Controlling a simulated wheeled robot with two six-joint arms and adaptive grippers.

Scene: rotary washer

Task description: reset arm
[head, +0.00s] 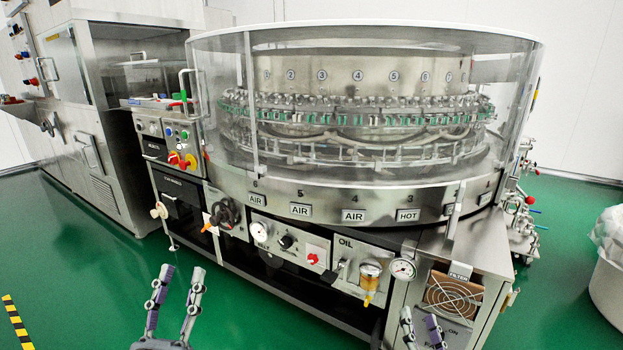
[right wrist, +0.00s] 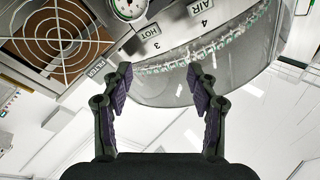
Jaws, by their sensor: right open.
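My left gripper (head: 181,272) is in the lower left of the head view, in front of the machine's lower cabinet. Its two fingers stand up and apart, with nothing between them. My right gripper (head: 419,316) shows at the bottom edge of the head view, in front of the cabinet near the fan grille. In the right wrist view its fingers (right wrist: 160,84) are spread with an empty gap. The rotary washer (head: 350,195) is a large round steel machine behind a clear guard. Neither gripper is seen touching it.
The washer's front panel carries a black knob (head: 226,213), gauges such as the right one (head: 403,269), and an oil cup (head: 370,275). A fan grille (head: 452,295) is at right. A steel cabinet (head: 75,110) stands left, a white bin (head: 607,265) far right. Green floor (head: 90,275) is clear at left.

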